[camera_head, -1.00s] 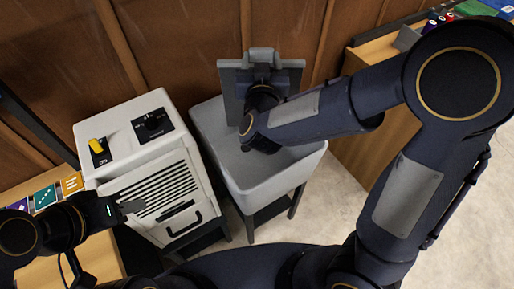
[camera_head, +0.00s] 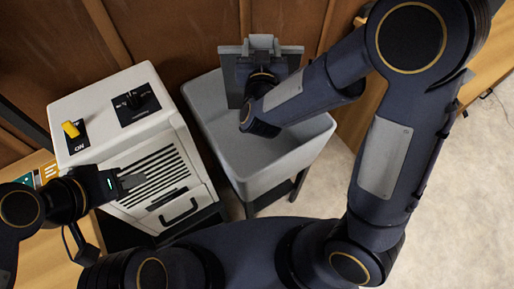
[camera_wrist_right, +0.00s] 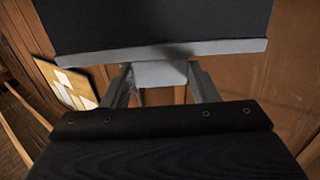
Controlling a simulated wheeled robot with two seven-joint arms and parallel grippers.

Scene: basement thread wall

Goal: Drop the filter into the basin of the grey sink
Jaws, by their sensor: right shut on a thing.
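The filter is a dark flat panel with a grey edge (camera_head: 232,84), above the back part of the grey sink (camera_head: 300,150) in the head view. My right gripper (camera_head: 262,45) reaches over the sink from the right and hides the panel's middle. In the right wrist view the filter (camera_wrist_right: 160,22) fills the top, and its grey tab (camera_wrist_right: 160,73) sits between the fingers of my right gripper (camera_wrist_right: 163,84). The visible part of the basin looks empty; its back is hidden. My left gripper (camera_head: 132,182) is in front of the white machine's grille, with its finger gap unclear.
The white machine (camera_head: 110,80) with a yellow switch, dial and slatted grille stands left of the sink. A wooden wall (camera_head: 190,40) is close behind. Wooden surfaces lie at far left and right. Bare floor (camera_head: 450,200) shows at right.

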